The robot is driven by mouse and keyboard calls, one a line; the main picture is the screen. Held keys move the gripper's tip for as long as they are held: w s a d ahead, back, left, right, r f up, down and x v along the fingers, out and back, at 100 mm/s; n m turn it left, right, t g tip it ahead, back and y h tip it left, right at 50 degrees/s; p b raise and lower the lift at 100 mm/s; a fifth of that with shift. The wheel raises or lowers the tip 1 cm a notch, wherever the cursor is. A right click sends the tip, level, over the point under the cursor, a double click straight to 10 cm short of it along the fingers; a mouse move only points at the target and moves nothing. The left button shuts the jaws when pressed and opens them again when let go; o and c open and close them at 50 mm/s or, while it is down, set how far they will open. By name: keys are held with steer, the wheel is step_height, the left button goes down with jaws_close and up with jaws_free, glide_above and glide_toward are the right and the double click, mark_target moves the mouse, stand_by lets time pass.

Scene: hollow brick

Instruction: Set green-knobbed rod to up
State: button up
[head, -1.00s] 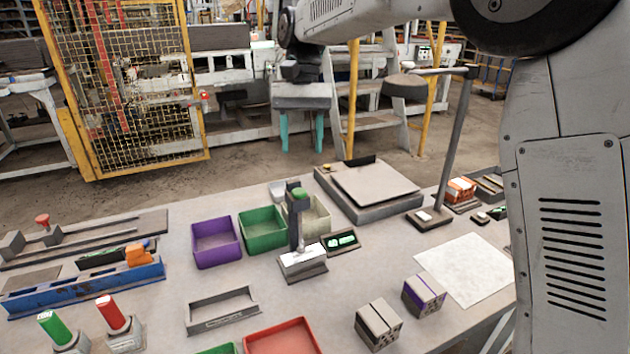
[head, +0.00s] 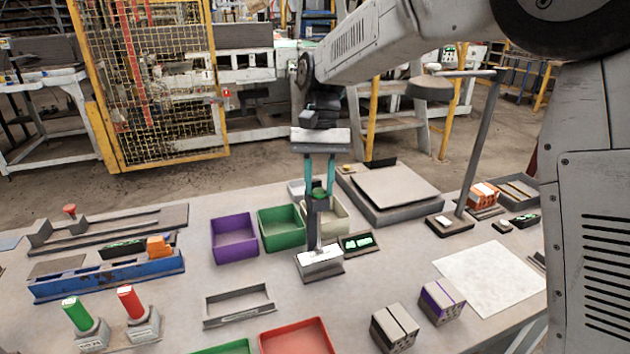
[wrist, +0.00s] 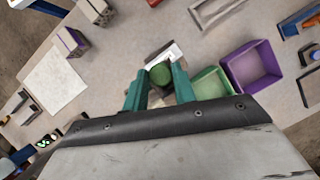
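The green-knobbed rod (head: 317,222) stands roughly upright on a small white-and-grey base (head: 320,262) in the head view. Its green knob (head: 319,194) is at the top. My gripper (head: 318,188) points down with its teal fingers apart, and the knob shows between the fingertips. In the wrist view the knob (wrist: 160,75) also lies between the two open fingers (wrist: 160,82), with a gap on each side. I cannot tell whether a finger touches it. A small display with green digits (head: 358,242) sits beside the base.
Purple (head: 234,238) and green (head: 281,229) bins, with a pale bin behind the rod, stand close by. A scale-like platform (head: 392,189) is behind right. Green (head: 77,314) and red (head: 130,302) handles stand front left. Two bricks (head: 395,327) lie front right.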

jaws_close()
step_height(320, 180, up, 6)
steer(key=shift+r, duration=0.25)
steer(key=o, duration=0.6)
jaws_free()
steer(key=v, duration=0.7)
steer(key=shift+w+r, duration=0.2)
steer(key=shift+r, duration=0.1)
